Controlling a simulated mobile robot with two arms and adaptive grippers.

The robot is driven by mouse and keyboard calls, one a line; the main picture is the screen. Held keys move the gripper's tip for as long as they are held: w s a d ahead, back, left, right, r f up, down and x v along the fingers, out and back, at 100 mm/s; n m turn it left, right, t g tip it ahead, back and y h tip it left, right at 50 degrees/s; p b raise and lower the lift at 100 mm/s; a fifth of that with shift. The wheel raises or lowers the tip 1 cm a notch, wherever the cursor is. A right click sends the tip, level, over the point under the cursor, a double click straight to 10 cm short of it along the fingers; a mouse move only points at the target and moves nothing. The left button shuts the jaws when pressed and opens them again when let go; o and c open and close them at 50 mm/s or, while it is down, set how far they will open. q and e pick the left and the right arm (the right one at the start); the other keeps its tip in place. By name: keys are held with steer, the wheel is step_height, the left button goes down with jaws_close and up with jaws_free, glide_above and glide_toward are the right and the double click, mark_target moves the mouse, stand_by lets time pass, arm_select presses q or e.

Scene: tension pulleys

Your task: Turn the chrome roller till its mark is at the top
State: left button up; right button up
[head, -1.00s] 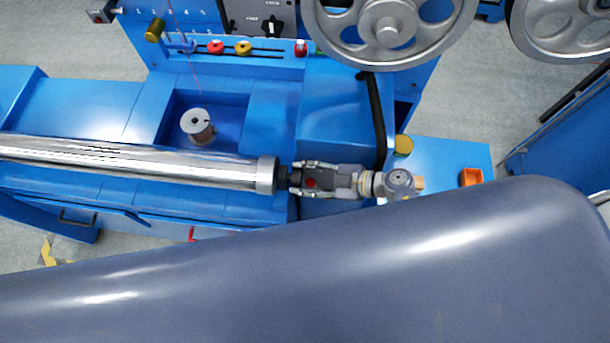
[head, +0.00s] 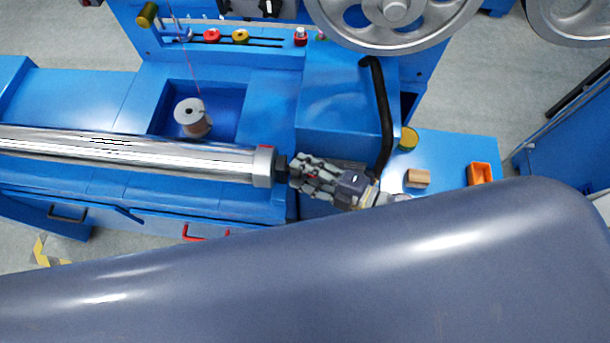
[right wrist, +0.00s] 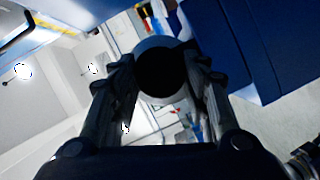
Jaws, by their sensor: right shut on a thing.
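The chrome roller (head: 130,158) lies across the left half of the head view, its collar (head: 263,170) at the right end. A small reddish mark (head: 267,148) shows on the collar, at its far edge in the picture. My right gripper (head: 296,172) is at the roller's right end, shut on its short dark end piece, with the wrist tilted. In the right wrist view, the two fingers stand on either side of the round dark roller end (right wrist: 160,72). My left gripper is out of view.
A spool (head: 192,117) with a red thread sits in the recess behind the roller. A black curved bar (head: 383,115) rises close behind my right gripper. A wooden block (head: 418,178) and an orange bin (head: 481,173) stand to the right. Large spoked wheels (head: 395,12) are at the back.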

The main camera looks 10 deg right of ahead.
arm_select(q)
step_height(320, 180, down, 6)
steer(key=b, duration=0.5)
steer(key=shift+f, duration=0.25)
arm_select(e)
steer(key=shift+s+f+n+t+y, duration=0.15)
steer(key=shift+n+t+y, duration=0.15)
steer(key=shift+n, duration=0.6)
steer(key=shift+w+f+n+t+y, duration=0.1)
steer(key=shift+f+n+t+y, duration=0.15)
steer(key=shift+n, duration=0.65)
steer(key=shift+r, duration=0.1)
steer(key=o, duration=1.1)
steer(key=shift+c, duration=0.2)
steer(key=shift+r, duration=0.1)
steer(key=v, duration=1.2)
